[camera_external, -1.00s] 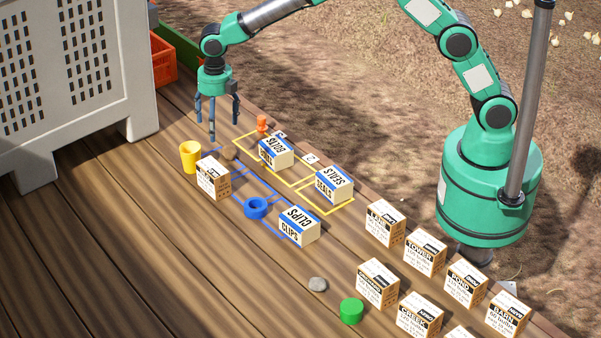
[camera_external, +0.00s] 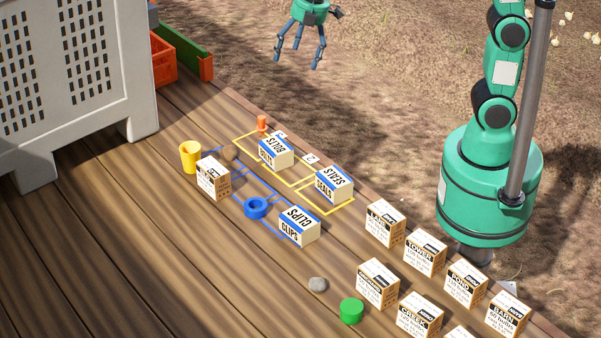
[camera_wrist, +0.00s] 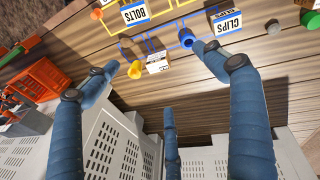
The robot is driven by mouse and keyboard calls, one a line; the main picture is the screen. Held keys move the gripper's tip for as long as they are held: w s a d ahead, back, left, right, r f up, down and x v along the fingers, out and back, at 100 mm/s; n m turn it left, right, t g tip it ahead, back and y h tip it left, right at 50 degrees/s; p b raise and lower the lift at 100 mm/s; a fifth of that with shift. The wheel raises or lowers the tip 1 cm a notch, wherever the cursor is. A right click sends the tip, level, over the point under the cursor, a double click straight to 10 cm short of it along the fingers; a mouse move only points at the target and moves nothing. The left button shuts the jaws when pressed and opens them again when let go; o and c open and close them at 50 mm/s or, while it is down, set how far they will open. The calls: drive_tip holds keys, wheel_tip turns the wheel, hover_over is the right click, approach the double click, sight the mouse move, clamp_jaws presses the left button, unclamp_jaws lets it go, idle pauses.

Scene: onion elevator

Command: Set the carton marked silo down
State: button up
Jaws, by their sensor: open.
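A white-and-brown carton (camera_external: 212,179) stands on the wooden deck at the left end of the blue outline, beside a yellow cup. Its lettering is too small to read, so I cannot tell whether it is the one marked silo. It also shows in the wrist view (camera_wrist: 157,63).
Boxes marked bolts (camera_external: 276,151), seals (camera_external: 334,184) and clips (camera_external: 299,226) stand near the outlines, with a blue ring (camera_external: 256,208). The yellow cup (camera_external: 190,157) is close to the carton. Several other cartons (camera_external: 425,255) stand right. A grey crate (camera_external: 135,65) is left.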

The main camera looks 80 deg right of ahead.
drive_tip(key=s+d+m+t, duration=0.2)
drive_tip(key=s+m, duration=1.1)
drive_tip(key=s, duration=1.6)
drive_tip(key=shift+s+d+t, duration=0.3)
drive_tip(key=shift+d+t, duration=0.1)
drive_tip(key=shift+d, duration=0.25)
drive_tip(key=shift+f, duration=0.2)
wheel_tip(320, 180, down, 16)
drive_tip(key=b, duration=1.6)
idle(2.0)
